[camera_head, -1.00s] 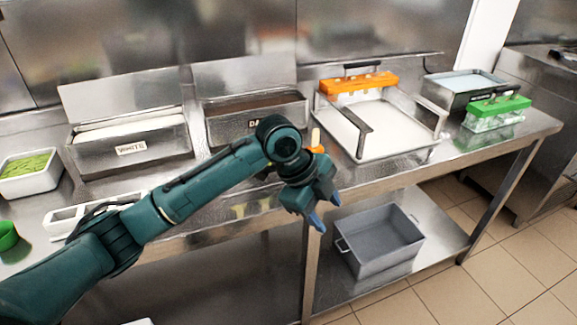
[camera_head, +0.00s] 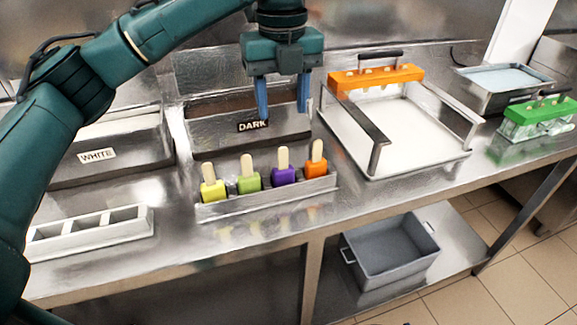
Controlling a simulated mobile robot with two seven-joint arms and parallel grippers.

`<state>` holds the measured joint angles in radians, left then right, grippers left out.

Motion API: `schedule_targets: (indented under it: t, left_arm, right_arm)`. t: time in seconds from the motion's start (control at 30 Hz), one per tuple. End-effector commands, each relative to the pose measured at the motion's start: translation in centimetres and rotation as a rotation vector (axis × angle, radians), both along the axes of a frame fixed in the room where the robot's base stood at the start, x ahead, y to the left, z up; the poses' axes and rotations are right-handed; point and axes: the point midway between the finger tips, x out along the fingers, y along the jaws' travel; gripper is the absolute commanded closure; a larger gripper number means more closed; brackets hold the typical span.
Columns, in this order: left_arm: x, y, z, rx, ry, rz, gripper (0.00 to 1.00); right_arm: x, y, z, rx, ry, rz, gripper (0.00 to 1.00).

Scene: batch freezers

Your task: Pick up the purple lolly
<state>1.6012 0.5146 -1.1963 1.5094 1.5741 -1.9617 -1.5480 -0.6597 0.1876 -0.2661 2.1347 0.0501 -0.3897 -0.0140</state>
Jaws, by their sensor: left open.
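The purple lolly (camera_head: 284,176) stands upright, stick up, in a narrow metal rack (camera_head: 268,200) on the steel counter. In the rack it is between a green lolly (camera_head: 249,182) on its left and an orange lolly (camera_head: 316,168) on its right. A yellow lolly (camera_head: 213,191) is at the left end. My left gripper (camera_head: 283,112) points down with its blue fingers apart and nothing between them. It is above the rack, in front of the DARK bin, and apart from the lollies. My right gripper is not in view.
The DARK bin (camera_head: 215,142) and the WHITE bin (camera_head: 125,160) stand behind. An empty white slotted holder (camera_head: 90,232) is at left. A grey tub (camera_head: 393,255) sits on the lower shelf.

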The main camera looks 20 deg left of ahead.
Motion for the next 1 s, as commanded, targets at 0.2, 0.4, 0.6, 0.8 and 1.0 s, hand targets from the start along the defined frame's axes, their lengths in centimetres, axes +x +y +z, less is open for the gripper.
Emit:
schedule_targets:
  t: [0.2, 0.4, 0.6, 0.8, 1.0]
  left_arm:
    - [-0.2, 0.0, -4.4, 0.001, 0.003, 0.001, 0.51]
    - [-0.1, 0.0, -6.6, 0.000, 0.001, 0.002, 0.51]
    - [-0.6, -0.1, -8.3, 0.001, 0.002, 0.001, 0.51]
    - [-1.0, -0.3, -11.2, 0.000, 0.001, 0.001, 0.51]
    - [-0.9, -0.4, -12.0, -0.002, -0.001, 0.001, 0.51]
  right_arm:
    - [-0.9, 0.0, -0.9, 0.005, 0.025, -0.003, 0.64]
    - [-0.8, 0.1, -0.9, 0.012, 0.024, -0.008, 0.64]
    - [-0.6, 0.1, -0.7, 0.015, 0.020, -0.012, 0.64]
    - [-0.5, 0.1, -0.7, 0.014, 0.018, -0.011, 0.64]
    - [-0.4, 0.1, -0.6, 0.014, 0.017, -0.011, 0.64]
